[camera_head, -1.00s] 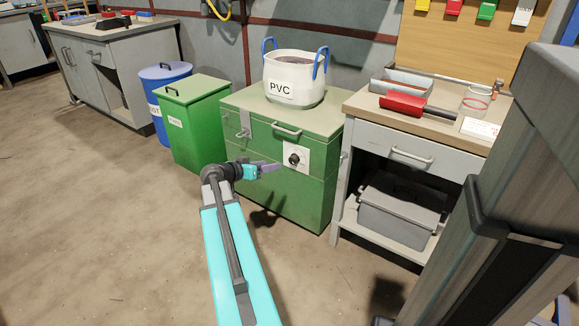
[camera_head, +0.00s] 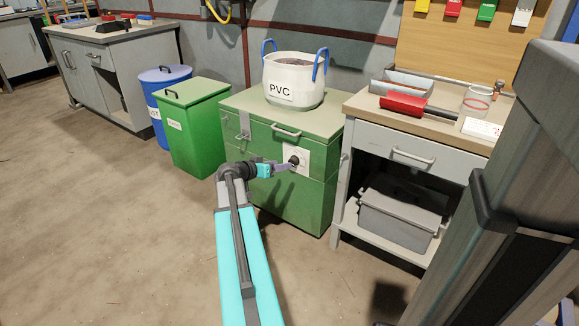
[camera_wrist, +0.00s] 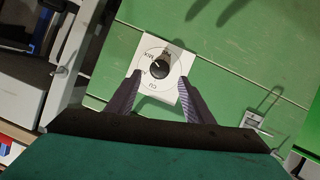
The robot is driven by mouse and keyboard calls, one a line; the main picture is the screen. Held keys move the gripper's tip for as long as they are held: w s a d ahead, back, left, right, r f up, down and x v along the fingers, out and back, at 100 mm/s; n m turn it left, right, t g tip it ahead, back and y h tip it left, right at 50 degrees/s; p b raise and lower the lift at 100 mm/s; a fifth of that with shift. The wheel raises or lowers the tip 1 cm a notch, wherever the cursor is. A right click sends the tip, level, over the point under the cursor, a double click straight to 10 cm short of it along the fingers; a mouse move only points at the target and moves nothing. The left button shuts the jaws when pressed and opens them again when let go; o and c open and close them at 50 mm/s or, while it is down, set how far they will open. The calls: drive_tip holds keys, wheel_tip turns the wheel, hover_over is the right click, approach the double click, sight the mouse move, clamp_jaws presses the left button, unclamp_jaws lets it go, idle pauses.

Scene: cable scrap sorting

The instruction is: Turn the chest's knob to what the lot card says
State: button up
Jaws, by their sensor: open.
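The green chest (camera_head: 305,207) has a black knob (camera_head: 294,160) on a white dial plate (camera_head: 303,170) on its front. In the wrist view the black knob (camera_wrist: 159,68) sits on the white plate (camera_wrist: 162,94), with small markings around it that are hard to read. My gripper (camera_head: 283,167) is open in front of the plate. In the wrist view its fingers (camera_wrist: 160,84) stand either side of the plate's lower half, with the knob just beyond the tips; I see no contact. A white card (camera_head: 482,129) lies on the right workbench, its writing unreadable.
A white PVC bag (camera_head: 294,80) stands on the chest. A green bin (camera_head: 195,130) and a blue drum (camera_head: 165,80) stand left. The right workbench (camera_head: 447,118) holds a red scoop (camera_head: 403,107). The floor at front left is clear.

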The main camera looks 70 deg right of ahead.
sight(293, 161)
drive_tip(key=b+x, duration=0.1)
drive_tip(key=x, duration=0.6)
drive_tip(key=shift+b, duration=0.3)
drive_tip(key=c, duration=1)
drive_tip(key=shift+c, duration=0.2)
drive_tip(key=shift+n+g, duration=0.3)
drive_tip(key=n+g+p, duration=0.1)
drive_tip(key=n, duration=0.1)
drive_tip(key=n+g+p, duration=0.1)
drive_tip(key=n+g, duration=0.1)
drive_tip(key=n, duration=0.1)
drive_tip(key=n+g+p, duration=0.1)
drive_tip(key=n, duration=0.2)
drive_tip(key=shift+w+f+g+h, duration=0.2)
drive_tip(key=shift+g+h, duration=0.2)
